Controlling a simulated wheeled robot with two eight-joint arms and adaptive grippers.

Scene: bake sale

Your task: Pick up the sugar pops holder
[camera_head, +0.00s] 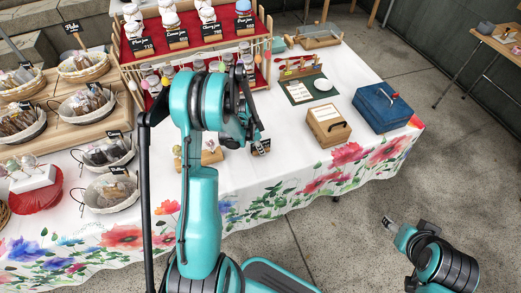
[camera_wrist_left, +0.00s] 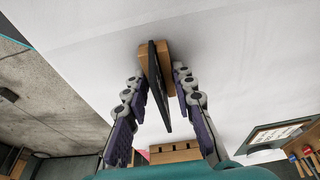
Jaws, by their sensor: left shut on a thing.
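The sugar pops holder, a small wooden block with a black card (camera_head: 261,148), is at the table's front part in the head view, below my left gripper (camera_head: 252,132). Its lettering is too small to read. In the left wrist view the holder (camera_wrist_left: 157,82) stands edge-on between the two fingers of my left gripper (camera_wrist_left: 160,78), which is shut on it. Whether the holder touches the cloth is hard to tell. My right gripper (camera_head: 389,223) is over the floor at the lower right, away from the table; its jaws are too small to judge.
A wooden block with pops (camera_head: 212,156) stands just left of the holder, partly behind my arm. A wooden box (camera_head: 328,126) and a blue box (camera_head: 382,108) are to the right. A jar rack (camera_head: 128,68) stands behind, baskets (camera_head: 108,190) at left.

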